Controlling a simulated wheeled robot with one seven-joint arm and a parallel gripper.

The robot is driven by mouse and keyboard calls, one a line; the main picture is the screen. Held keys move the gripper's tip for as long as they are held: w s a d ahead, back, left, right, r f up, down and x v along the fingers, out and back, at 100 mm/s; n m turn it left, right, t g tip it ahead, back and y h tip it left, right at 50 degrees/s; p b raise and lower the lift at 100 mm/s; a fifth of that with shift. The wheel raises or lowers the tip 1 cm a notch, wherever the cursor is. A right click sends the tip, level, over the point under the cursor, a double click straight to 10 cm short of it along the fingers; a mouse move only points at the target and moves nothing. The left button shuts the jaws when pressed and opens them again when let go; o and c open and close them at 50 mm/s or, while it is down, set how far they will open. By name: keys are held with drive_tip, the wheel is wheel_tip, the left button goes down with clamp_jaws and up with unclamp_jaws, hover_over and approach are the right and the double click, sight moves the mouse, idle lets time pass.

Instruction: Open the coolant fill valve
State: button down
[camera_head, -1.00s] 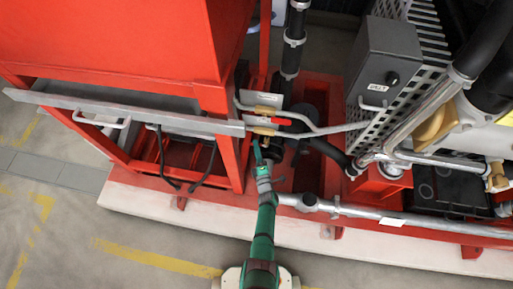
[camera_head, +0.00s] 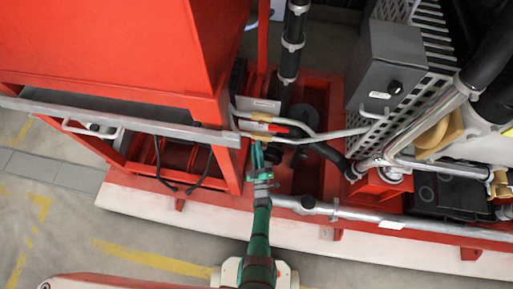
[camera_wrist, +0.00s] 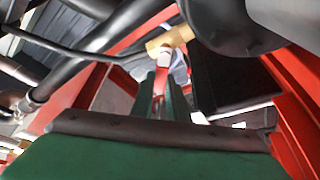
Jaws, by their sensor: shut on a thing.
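In the wrist view, a brass valve body (camera_wrist: 170,40) sits on a pipe, with a red lever handle (camera_wrist: 165,67) coming from it toward me. My gripper (camera_wrist: 163,82) has its two green fingers on either side of this handle, shut on it. The handle's far end is hidden between the fingers. In the head view, my gripper (camera_head: 257,151) is just below the grey pipes, beside the red frame. A red lever (camera_head: 280,129) there points right along the pipes. Whether it is the held handle is too small to tell.
A red tank frame (camera_head: 228,150) stands close on the left. A grey control box (camera_head: 383,65) and a perforated guard are at the right. A silver pipe (camera_head: 350,211) runs along the skid's front edge, near my arm. Open floor lies in front.

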sight(263, 148)
drive_tip(key=shift+s+d+r+m+t+h, duration=0.1)
drive_tip(key=shift+d+r+m+t+h, duration=0.3)
drive_tip(key=shift+m+h, duration=1.25)
drive_tip(key=shift+s+d+r+m+t+h, duration=0.15)
drive_tip(key=shift+d+m+t+h, duration=0.3)
drive_tip(key=shift+m, duration=2.35)
drive_tip(key=shift+s+d+r+m+t+h, duration=0.2)
drive_tip(key=shift+d+m+h, duration=0.55)
drive_tip(key=shift+m, duration=1.5)
drive_tip(key=shift+w+h, duration=0.25)
drive_tip(key=shift+h, duration=0.1)
drive_tip(key=shift+s+a, duration=0.1)
drive_tip(key=shift+s, duration=0.05)
drive_tip(key=c, duration=1.7)
unclamp_jaws()
